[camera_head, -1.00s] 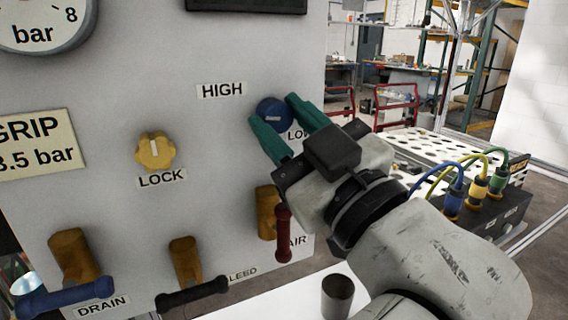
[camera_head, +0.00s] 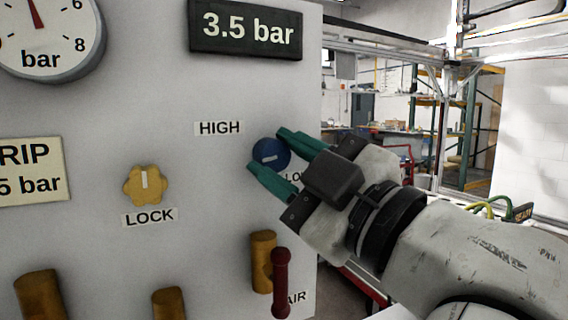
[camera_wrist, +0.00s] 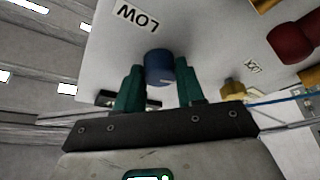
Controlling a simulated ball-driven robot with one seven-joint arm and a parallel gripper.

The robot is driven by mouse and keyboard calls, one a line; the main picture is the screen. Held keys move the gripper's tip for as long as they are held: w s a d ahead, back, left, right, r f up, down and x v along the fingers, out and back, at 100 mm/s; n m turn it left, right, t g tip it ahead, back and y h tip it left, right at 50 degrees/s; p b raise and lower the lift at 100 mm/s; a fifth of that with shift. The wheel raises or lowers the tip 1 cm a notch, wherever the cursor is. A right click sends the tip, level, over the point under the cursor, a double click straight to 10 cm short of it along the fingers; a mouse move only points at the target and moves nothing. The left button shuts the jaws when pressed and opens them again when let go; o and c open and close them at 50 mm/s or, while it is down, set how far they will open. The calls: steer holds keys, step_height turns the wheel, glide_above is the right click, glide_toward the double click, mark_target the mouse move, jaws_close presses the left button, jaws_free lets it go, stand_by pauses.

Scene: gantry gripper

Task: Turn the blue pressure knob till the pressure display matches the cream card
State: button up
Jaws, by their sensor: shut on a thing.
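The blue pressure knob (camera_head: 271,157) is on the grey panel, between the HIGH and LOW labels, and has a white mark on its face. My gripper (camera_head: 267,150) has its green fingers on either side of the knob and is shut on it; the wrist view also shows the knob (camera_wrist: 159,66) between the fingers. The dark pressure display (camera_head: 246,30) at the top reads 3.5 bar. The cream card (camera_head: 30,170) at the left is cut off by the picture edge; "RIP" and "5 bar" show. My gripper partly covers the LOW label.
A round gauge (camera_head: 50,35) is at the upper left. A yellow LOCK knob (camera_head: 146,185) is left of the blue knob. A red-handled AIR lever (camera_head: 281,285) is below my gripper, and other brown valve bodies (camera_head: 40,297) are along the bottom.

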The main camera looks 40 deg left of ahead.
steer(key=o, duration=1)
steer(key=b+v, duration=0.1)
steer(key=v, duration=0.9)
steer(key=shift+s+d+f, duration=0.1)
steer(key=shift+d+f, duration=0.05)
steer(key=shift+d, duration=0.2)
